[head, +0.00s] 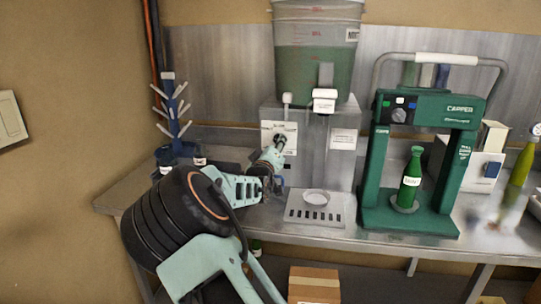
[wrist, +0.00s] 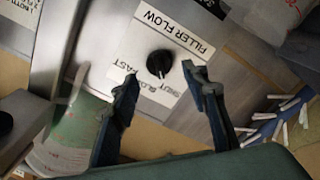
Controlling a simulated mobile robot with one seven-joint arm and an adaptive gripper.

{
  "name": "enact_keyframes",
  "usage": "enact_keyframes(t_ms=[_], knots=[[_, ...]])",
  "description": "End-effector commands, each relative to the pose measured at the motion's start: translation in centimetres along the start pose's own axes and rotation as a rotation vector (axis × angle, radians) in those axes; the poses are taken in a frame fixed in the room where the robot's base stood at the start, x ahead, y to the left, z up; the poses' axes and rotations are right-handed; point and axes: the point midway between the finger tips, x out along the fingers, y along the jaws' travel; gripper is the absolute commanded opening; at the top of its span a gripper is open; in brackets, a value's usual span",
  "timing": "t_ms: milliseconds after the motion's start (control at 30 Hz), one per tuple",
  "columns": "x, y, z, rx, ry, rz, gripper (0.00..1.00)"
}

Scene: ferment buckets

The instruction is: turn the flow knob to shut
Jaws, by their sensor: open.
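The flow knob (wrist: 160,62) is a small black round knob on a white plate (wrist: 182,50) marked FILLER FLOW, with SHUT, SLOW and FAST lettering beside it. The picture is too small to tell its pointer setting surely. My gripper (wrist: 162,79) is open in the wrist view, one finger to each side of the knob's lower part, with visible gaps. I cannot tell whether the fingertips reach the knob's depth. In the head view my gripper (head: 280,143) is at the left front of the steel filler (head: 312,160) and hides most of the knob.
A bucket of green liquid (head: 315,45) sits on the filler, above a drip tray (head: 316,209). A green capper (head: 410,222) with a green bottle (head: 411,175) stands right. A blue bottle-drying rack (head: 174,125) stands left. A cardboard box (head: 313,283) is below the bench.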

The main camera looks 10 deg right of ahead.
Motion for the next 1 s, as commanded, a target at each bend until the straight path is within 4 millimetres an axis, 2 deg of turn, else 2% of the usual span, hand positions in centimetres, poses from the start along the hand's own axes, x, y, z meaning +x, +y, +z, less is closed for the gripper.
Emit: enact_keyframes(t_ms=[33, 200, 433, 633, 1000], knots=[[-1.1, -0.1, -0.2, 0.002, 0.001, -0.002, 0.42], [-4.4, -0.1, -0.2, 0.002, 0.001, -0.002, 0.42], [-7.6, 0.0, -0.1, 0.0, 0.001, -0.001, 0.42], [-8.7, 0.0, 0.0, 0.001, 0.001, 0.001, 0.42], [-8.5, 0.5, 0.5, 0.008, -0.014, 0.002, 0.42]])
